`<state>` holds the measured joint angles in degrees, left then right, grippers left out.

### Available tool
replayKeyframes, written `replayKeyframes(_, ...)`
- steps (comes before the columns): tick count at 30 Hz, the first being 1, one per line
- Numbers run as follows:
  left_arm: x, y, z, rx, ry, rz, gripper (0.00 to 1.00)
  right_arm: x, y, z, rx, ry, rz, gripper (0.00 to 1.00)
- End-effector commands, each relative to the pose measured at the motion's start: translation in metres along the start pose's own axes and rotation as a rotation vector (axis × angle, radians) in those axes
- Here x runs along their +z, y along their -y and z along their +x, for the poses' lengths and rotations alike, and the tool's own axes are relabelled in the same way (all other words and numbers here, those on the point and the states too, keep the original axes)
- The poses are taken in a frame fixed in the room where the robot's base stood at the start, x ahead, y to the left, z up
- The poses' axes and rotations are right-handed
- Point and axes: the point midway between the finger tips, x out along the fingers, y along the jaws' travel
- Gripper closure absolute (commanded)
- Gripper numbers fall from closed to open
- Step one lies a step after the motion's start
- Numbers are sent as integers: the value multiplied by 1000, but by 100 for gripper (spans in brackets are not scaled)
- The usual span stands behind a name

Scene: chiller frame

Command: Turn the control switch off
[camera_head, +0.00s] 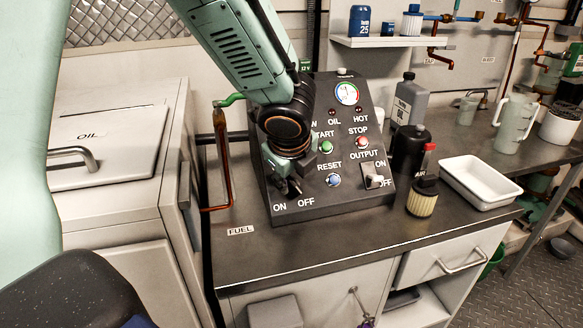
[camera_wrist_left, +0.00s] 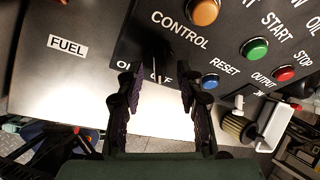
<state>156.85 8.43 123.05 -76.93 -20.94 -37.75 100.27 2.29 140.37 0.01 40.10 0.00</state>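The black control panel (camera_head: 330,120) stands on the dark worktop, with a gauge, buttons and ON/OFF labels. My left gripper (camera_head: 288,180) is over its lower left part, just above the ON and OFF labels. In the left wrist view my left gripper (camera_wrist_left: 158,78) has its two dark fingers apart, below the CONTROL label. The OFF label shows between them and the ON label is partly covered. A dark shape, probably the control switch (camera_wrist_left: 152,50), lies between the fingers; its position is hard to read and contact is not clear. My right gripper is not in view.
Close by on the panel are the green START button (camera_head: 326,146), red STOP button (camera_head: 362,142), blue RESET button (camera_head: 333,180) and pale OUTPUT switch (camera_head: 373,178). A copper pipe (camera_head: 224,170) stands at left. Bottles, a filter (camera_head: 422,203) and a white tray (camera_head: 482,196) stand right.

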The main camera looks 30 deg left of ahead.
Motion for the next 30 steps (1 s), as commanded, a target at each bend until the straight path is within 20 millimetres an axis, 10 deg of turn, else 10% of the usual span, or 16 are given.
replayKeyframes(12, 0, 0, -47, 0, 3, 0, 63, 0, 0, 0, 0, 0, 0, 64)
replayKeyframes(30, 0, 0, -53, 0, 1, 0, 63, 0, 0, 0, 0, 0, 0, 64)
